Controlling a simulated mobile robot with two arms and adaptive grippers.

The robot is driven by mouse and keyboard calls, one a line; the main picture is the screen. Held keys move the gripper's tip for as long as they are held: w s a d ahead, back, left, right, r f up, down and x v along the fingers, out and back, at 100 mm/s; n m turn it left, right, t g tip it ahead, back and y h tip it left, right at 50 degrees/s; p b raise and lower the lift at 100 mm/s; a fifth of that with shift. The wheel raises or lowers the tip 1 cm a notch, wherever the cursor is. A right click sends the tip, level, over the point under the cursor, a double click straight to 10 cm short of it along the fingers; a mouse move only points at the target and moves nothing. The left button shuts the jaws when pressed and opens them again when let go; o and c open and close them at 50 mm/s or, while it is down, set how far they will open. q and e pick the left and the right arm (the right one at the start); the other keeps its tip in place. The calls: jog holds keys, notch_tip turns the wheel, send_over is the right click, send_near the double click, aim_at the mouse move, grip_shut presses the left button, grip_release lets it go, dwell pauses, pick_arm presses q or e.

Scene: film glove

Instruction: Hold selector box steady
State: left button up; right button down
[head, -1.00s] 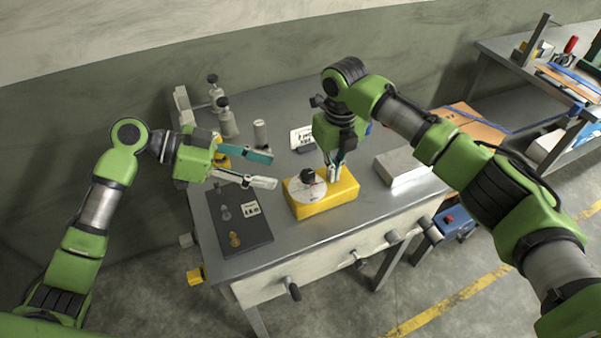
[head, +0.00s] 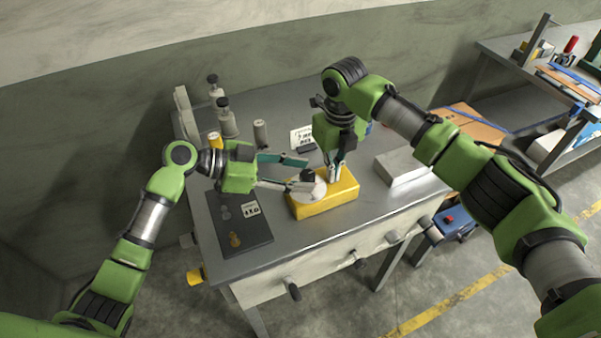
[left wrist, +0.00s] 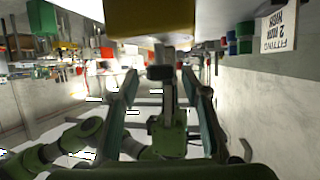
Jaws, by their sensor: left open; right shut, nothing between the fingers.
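The selector box is a yellow block (head: 334,198) with a white round dial and a black knob (head: 307,175) on top. It sits on the grey bench in the head view. My left gripper (head: 308,173) is open, its two fingers reaching from the left over the dial, near the knob. Whether they touch it I cannot tell. In the left wrist view the yellow box (left wrist: 150,20) fills the top middle, beyond the open fingers. My right gripper (head: 334,176) points down, shut and empty, at the back of the box's top; contact is unclear.
A dark mat (head: 238,222) with a label and a yellow piece lies left of the box. Grey bottles (head: 228,120) and a small can stand behind. A sign (head: 301,138) stands at the back. A grey block (head: 400,166) lies right of the box.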

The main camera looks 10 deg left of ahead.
pick_arm(q)
jog(key=shift+w+d+f, duration=0.1)
jog(key=shift+d+f, duration=0.05)
jog(key=shift+d, duration=0.1)
jog(key=c, duration=1.1)
jog(key=shift+f+n+t, duration=0.1)
jog(key=shift+n+t, duration=0.2)
